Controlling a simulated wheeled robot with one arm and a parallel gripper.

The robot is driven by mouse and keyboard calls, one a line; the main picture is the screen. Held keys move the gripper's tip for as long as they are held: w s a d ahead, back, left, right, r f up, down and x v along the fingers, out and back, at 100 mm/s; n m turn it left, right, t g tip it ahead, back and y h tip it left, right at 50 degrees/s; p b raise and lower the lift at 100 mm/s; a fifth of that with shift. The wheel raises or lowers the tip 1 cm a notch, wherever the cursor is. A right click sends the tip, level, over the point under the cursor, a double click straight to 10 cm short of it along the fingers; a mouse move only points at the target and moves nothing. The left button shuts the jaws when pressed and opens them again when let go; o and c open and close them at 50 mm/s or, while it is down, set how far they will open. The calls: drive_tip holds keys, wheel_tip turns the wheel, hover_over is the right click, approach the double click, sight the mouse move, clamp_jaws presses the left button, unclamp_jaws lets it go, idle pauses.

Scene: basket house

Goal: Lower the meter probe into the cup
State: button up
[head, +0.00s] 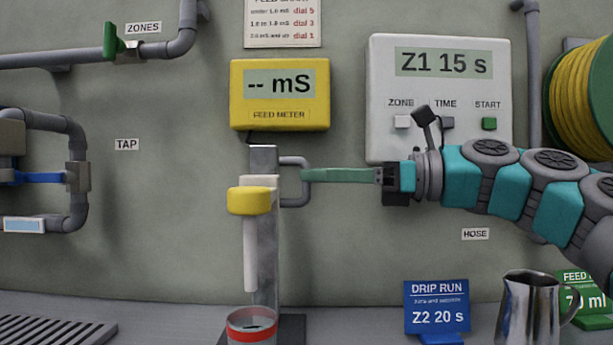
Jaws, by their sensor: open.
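The meter probe (248,245) has a yellow head and a white stem and hangs upright beside a metal post (265,160). Its lower tip is above the cup (252,332), a clear cup with a red band at the bottom of the view. The feed meter (280,112) above is yellow and reads "-- mS". A grey loop handle (297,182) sticks out to the right of the post. My gripper (306,175) comes from the right, its green fingers seen edge-on, with the tips at the handle. It is open; whether it touches the handle I cannot tell.
A white timer box (440,140) reading "Z1 15 s" is behind my arm. A metal jug (530,310) and a blue drip run card (437,305) stand at the lower right. A drain grate (55,330) is at the lower left.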

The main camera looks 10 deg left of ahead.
drive_tip(key=shift+s+a, duration=0.1)
drive_tip(key=shift+a, duration=1.3)
drive_tip(key=shift+c, duration=0.3)
clamp_jaws()
